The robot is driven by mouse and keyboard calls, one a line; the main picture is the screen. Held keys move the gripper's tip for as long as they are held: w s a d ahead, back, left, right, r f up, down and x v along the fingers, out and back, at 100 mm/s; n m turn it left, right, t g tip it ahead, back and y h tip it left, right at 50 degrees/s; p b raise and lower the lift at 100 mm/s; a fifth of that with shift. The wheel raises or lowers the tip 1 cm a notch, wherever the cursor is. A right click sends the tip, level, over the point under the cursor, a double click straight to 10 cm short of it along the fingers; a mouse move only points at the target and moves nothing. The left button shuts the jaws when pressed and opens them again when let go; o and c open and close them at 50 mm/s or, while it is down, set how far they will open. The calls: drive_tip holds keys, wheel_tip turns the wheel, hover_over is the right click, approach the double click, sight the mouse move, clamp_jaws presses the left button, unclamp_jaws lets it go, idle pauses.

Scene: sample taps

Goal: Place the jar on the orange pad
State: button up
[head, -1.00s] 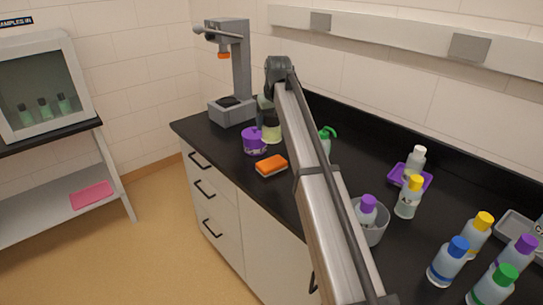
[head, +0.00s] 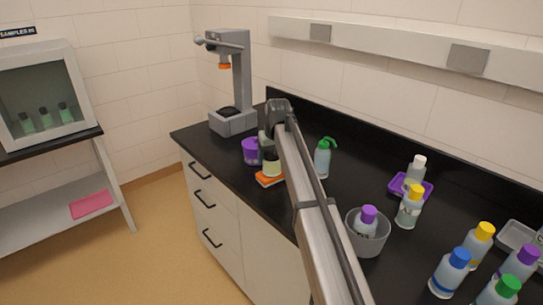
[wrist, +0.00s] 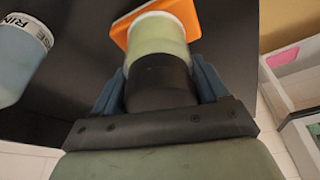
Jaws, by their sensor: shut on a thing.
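The jar (wrist: 158,40) is pale yellow-green with a black upper part. My gripper (wrist: 158,88) is shut on that black part, with one blue finger on each side. In the head view the jar (head: 271,168) is upright over the orange pad (head: 264,180), on the black counter. The pad also shows in the wrist view (wrist: 184,12), beyond the jar's lower end. The jar hides much of the pad, and I cannot tell whether they touch. My gripper is partly hidden by my arm in the head view.
A purple container (head: 250,152) stands close behind the pad to the left. A green-topped bottle (head: 323,158) stands to the right. A grey press-like stand (head: 235,121) is at the back left. Several capped bottles and a grey cup (head: 367,240) fill the right side.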

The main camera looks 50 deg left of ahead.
drive_tip(key=shift+f, duration=0.1)
drive_tip(key=o, duration=1.2)
drive_tip(key=v, duration=1.2)
